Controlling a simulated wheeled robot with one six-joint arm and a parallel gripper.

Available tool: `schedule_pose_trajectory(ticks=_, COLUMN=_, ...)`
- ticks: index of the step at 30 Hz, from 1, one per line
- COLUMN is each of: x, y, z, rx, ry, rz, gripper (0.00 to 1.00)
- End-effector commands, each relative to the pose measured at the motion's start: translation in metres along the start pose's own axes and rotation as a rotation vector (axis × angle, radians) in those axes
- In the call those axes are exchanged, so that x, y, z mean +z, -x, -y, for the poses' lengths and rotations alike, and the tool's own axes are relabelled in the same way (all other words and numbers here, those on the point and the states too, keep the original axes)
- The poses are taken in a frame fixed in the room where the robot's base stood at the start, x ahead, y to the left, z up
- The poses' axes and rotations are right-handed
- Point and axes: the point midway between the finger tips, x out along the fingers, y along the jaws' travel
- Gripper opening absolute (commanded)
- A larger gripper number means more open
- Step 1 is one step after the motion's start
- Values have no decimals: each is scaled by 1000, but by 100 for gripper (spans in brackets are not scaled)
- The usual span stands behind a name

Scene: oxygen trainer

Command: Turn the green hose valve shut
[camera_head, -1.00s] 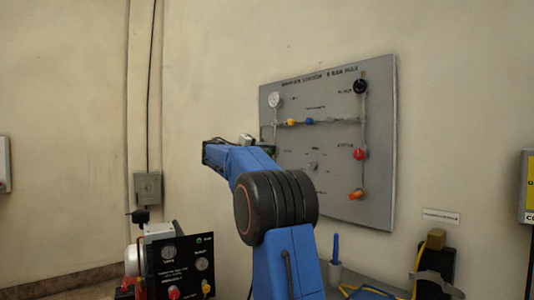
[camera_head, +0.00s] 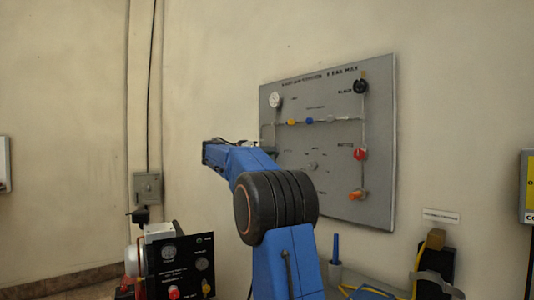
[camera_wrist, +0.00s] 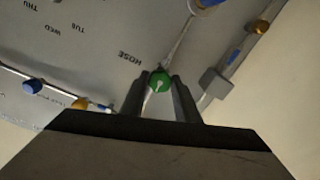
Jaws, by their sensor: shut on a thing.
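The green hose valve (camera_wrist: 159,82) is a small round green knob with a pale pointer mark, beside the printed word HOSE on the grey panel. In the wrist view my gripper (camera_wrist: 160,86) has one dark finger on each side of the knob and is shut on it. In the head view the panel (camera_head: 340,205) hangs on the wall. My blue arm hides the green valve and the gripper there.
The panel also carries a blue knob (camera_head: 309,122), a yellow knob (camera_head: 291,122), a red knob (camera_head: 360,154), an orange knob (camera_head: 357,195), a black knob (camera_head: 361,87) and a gauge (camera_head: 275,100). A black control box (camera_head: 180,265) stands lower left.

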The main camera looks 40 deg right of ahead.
Motion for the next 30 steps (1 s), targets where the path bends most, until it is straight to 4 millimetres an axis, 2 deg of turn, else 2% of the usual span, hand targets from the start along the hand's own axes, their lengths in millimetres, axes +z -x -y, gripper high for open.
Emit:
schedule_pose_trajectory(ticks=9, x=2, y=0, z=1, rx=1, ry=-71, rz=4, gripper=6)
schedule_pose_trajectory(ticks=21, x=2, y=0, z=1, rx=0, ry=-77, rz=3, gripper=6)
schedule_pose_trajectory(ticks=22, x=2, y=0, z=1, rx=0, ry=-77, rz=3, gripper=33)
schedule_pose_trajectory(ticks=24, x=2, y=0, z=1, rx=0, ry=-76, rz=3, gripper=48)
schedule_pose_trajectory(ticks=30, x=1, y=0, z=0, rx=0, ry=-77, rz=2, gripper=48)
